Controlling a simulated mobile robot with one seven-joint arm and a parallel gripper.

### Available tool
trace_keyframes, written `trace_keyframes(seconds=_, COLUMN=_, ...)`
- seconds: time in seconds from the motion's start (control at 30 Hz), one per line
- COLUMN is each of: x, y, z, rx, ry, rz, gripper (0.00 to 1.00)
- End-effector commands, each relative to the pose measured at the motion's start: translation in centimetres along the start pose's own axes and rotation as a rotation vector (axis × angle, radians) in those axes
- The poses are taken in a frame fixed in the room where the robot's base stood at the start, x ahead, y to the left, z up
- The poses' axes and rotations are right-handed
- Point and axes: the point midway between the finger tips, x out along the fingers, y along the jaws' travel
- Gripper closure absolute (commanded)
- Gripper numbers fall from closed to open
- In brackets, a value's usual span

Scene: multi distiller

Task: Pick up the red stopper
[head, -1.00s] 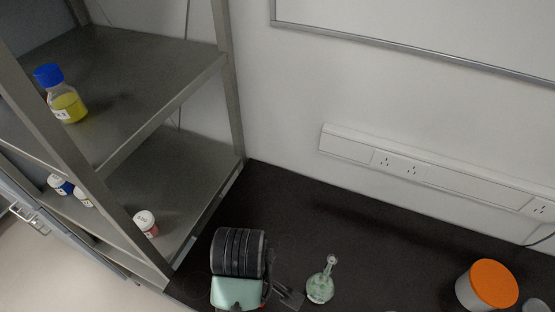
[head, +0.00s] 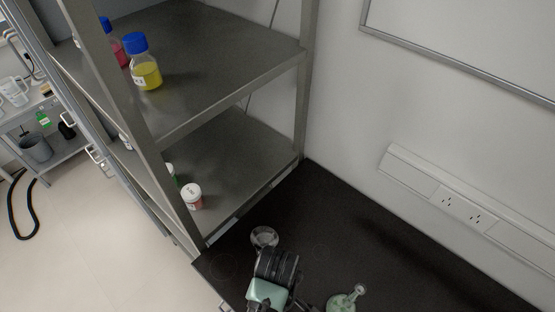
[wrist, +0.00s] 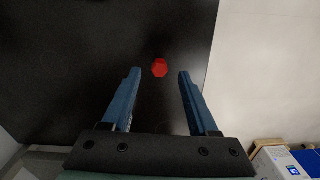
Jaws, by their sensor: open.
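The red stopper (wrist: 160,68) is a small faceted red piece on the black bench top (wrist: 70,60) in the wrist view. It shows between the tips of my two blue fingers, with dark bench visible on both sides of it. My gripper (wrist: 159,72) is open and empty. I cannot tell how high the fingertips are above the stopper. In the head view I cannot make out the stopper, and my arm covers part of the bench at the bottom.
A metal shelf (head: 225,60) at left holds a blue-capped yellow bottle (head: 146,75) and a white-capped jar (head: 192,198). The bench edge runs along the right in the wrist view.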

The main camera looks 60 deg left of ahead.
Motion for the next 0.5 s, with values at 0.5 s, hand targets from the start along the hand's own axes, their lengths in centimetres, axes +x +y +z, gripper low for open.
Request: trace_keyframes(seconds=0.5, x=3.8, y=0.0, z=0.1, rx=0.001, ry=0.001, rz=0.000, gripper=0.40)
